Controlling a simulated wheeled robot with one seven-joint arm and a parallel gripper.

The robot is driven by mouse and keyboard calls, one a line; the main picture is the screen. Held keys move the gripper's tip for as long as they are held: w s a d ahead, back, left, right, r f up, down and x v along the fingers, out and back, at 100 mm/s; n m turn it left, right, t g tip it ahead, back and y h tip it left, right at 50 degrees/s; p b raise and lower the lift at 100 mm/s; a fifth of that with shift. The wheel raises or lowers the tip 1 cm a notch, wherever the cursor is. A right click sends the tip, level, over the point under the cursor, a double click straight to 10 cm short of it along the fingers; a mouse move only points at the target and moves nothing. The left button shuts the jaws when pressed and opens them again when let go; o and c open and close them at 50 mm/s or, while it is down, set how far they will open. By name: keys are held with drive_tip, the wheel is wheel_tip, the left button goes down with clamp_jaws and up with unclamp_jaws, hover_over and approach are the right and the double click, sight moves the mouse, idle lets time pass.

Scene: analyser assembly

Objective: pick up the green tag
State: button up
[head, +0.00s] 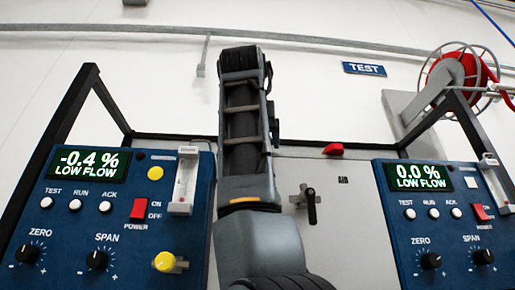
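I see no green tag in the head view. My arm rises through the middle of the picture and covers part of the panel and wall behind it. My gripper is not in view, so I cannot see whether it is open or holds anything.
A blue analyser (120,241) reading -0.4 % LOW FLOW stands at left; another (395,222) reading 0.0 % LOW FLOW stands at right. Between them, a pale panel (350,250) carries a black-handled valve (311,208). A red hose reel (469,75) hangs upper right. Dark frame bars flank my arm.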

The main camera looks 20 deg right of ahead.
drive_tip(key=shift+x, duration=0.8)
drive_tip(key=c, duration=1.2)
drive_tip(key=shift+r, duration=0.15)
